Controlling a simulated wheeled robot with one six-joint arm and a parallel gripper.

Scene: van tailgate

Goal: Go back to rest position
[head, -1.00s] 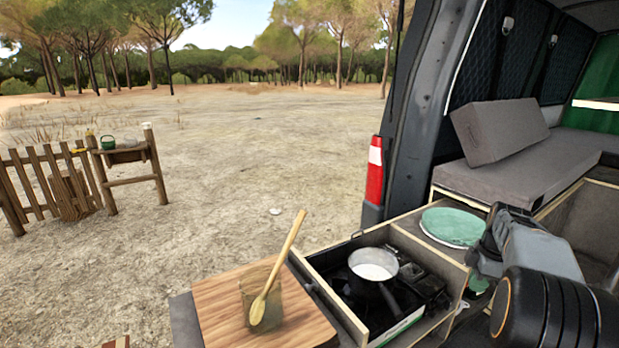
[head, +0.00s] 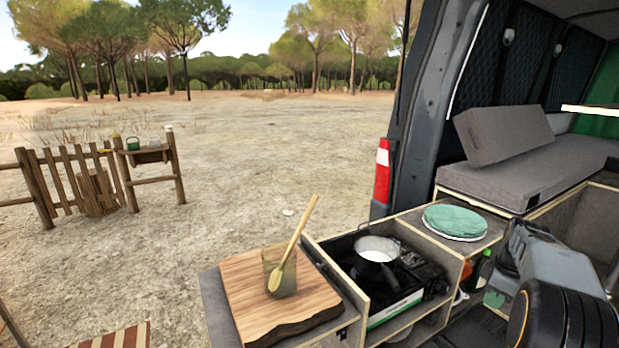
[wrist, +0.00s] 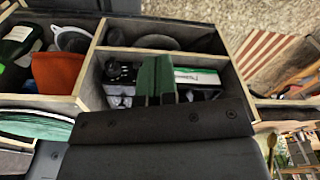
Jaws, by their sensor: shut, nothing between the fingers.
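My gripper (wrist: 156,78) shows in the wrist view as two green fingers held together, with nothing between them. They point toward open compartments in the van's kitchen unit, and I cannot tell how far apart they are from it. In the head view my arm is at the lower right, folded beside the unit, and its fingertips cannot be made out clearly.
A wooden board (head: 250,310) carries a utensil block (head: 277,262) with a wooden spoon. An orange container (wrist: 58,76) sits in a compartment. Open ground lies left.

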